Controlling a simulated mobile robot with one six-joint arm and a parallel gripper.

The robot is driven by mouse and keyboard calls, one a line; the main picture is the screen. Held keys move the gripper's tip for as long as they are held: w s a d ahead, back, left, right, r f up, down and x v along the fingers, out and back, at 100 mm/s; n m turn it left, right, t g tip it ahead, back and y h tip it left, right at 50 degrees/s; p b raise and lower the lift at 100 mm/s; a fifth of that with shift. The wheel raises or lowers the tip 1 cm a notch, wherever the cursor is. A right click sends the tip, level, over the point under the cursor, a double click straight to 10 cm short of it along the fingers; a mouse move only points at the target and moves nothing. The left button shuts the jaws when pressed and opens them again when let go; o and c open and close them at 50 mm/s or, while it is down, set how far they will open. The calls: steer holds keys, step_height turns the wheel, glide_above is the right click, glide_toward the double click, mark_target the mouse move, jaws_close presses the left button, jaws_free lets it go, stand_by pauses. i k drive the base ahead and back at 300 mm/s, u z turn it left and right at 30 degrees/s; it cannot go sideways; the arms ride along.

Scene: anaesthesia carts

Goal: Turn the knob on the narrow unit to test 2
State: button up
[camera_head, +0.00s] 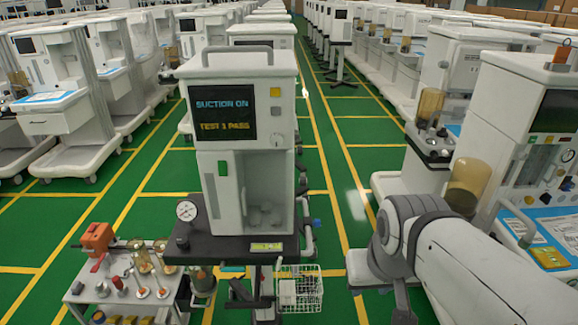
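The narrow unit (247,160) stands upright in the middle of the head view, facing me. Its dark screen (224,113) reads "SUCTION ON" and "TEST 1 PASS". Right of the screen is a column of small controls. The lowest is a small pale round knob (277,139); its pointer is too small to read. A yellow square (275,91) sits above it. My arm comes in from the lower right, with its grey joint well to the right of the unit and apart from it. My gripper does not show.
A low cart (125,290) with an orange device stands at lower left. A pressure gauge (187,211) and a white wire basket (300,292) flank the unit's dark base. A wider machine (530,130) stands at right. Green floor (345,165) is clear behind the unit's right side.

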mark_target(276, 139)
steer(key=u, duration=0.05)
steer(key=k, duration=0.45)
steer(key=u, duration=3)
steer(key=k, duration=1.5)
steer(key=z, duration=2)
steer(key=i, duration=1)
